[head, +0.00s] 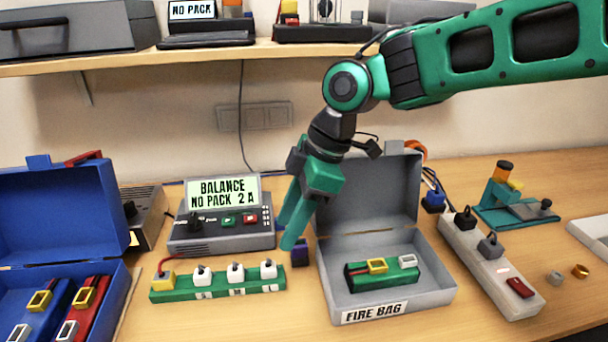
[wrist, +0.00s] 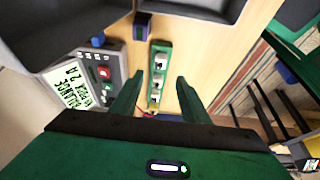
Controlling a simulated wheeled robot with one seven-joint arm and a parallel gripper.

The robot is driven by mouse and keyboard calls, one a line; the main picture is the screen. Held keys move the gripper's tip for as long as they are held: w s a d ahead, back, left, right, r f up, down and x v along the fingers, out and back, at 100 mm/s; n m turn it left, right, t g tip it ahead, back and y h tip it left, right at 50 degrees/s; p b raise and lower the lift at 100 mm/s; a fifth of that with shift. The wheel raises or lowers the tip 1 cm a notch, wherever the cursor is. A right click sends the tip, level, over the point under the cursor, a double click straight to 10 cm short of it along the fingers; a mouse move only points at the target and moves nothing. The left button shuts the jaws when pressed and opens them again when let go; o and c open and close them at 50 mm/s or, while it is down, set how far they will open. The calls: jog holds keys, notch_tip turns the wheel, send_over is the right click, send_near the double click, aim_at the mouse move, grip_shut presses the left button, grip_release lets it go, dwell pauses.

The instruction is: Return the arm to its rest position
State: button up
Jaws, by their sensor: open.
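My green arm reaches in from the right in the head view, with my gripper (head: 291,238) pointing down above the table between the balance charger and the fire bag box. In the wrist view, my gripper (wrist: 158,85) has its two green fingers spread apart, with nothing held between them. A green board with white plugs and one yellow plug (head: 218,293) lies on the table below; it also shows between the fingers in the wrist view (wrist: 160,60). A small dark blue block (head: 300,255) stands close to the fingertips in the head view; I cannot tell whether they touch.
An open grey box labelled FIRE BAG (head: 374,312) holds a green pack (head: 382,271). The charger (head: 222,235) reads "BALANCE NO PACK 2 A". An open blue case (head: 55,220) stands left. A power strip (head: 493,262) lies right. A shelf (head: 200,55) crosses behind.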

jog(key=w+d+f+m+t+h, duration=0.1)
jog(key=d+m, duration=0.5)
jog(key=d, duration=0.7)
jog(key=w+d+f+m+t+h, duration=0.15)
jog(key=d+m, duration=0.45)
jog(key=d, duration=0.7)
jog(key=s+d+f+m+g, duration=0.1)
jog(key=s+d+f+m, duration=0.1)
jog(key=s+d+m, duration=0.5)
jog(key=s+d+f+m+h, duration=0.1)
jog(key=s+d+f+m, duration=0.1)
jog(key=s+d+m, duration=0.6)
jog(key=s+d, duration=0.2)
jog(key=d, duration=0.4)
jog(key=shift+s+g, duration=0.25)
jog(key=shift+g, duration=0.1)
jog(key=shift+w+h, duration=0.15)
jog(key=shift+h, duration=0.1)
jog(key=shift+w+f, duration=0.25)
jog(key=shift+w, duration=0.25)
